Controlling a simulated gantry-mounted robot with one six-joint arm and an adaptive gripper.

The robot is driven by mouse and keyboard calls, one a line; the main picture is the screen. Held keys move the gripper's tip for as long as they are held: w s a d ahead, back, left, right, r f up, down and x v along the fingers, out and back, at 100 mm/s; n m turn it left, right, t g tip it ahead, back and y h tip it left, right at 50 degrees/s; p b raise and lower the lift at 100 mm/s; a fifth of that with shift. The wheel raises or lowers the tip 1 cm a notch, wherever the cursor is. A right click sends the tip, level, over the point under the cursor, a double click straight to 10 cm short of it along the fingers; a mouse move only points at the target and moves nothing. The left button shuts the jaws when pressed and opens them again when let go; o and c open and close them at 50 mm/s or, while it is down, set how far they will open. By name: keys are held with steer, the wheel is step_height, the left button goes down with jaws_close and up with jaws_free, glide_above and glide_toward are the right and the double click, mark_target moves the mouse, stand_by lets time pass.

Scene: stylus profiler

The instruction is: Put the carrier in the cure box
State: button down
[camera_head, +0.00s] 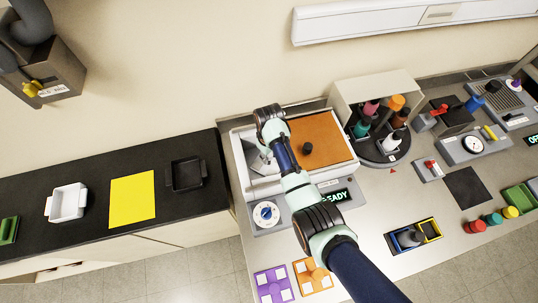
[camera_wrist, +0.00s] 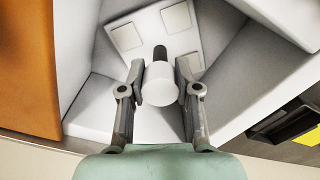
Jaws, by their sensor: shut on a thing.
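The carrier (camera_wrist: 190,38) is a pale plate with square pads and a dark stem topped by a white knob (camera_wrist: 160,86). In the wrist view my gripper (camera_wrist: 159,88) is shut on this knob. The carrier is between the pale walls of the cure box, turned at an angle to them. I cannot tell whether it touches the floor. In the head view the cure box (camera_head: 240,172) is a white box with an orange lid (camera_head: 323,134) over its right part, leaving the left part open. My arm hides most of the carrier and the gripper there.
A dial (camera_head: 266,214) and a green "READY" display (camera_head: 336,197) are on the box's front. Purple (camera_head: 272,287) and orange (camera_head: 312,279) padded plates lie below. A bottle carousel (camera_head: 379,148) stands close at right. The dark counter at left holds a yellow sheet (camera_head: 132,199) and trays.

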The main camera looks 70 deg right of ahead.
steer(key=shift+f, duration=0.1)
steer(key=c, duration=0.8)
jaws_free()
step_height(320, 180, up, 12)
steer(key=shift+r+p, duration=0.2)
steer(key=shift+p, duration=0.65)
steer(key=shift+w, duration=0.1)
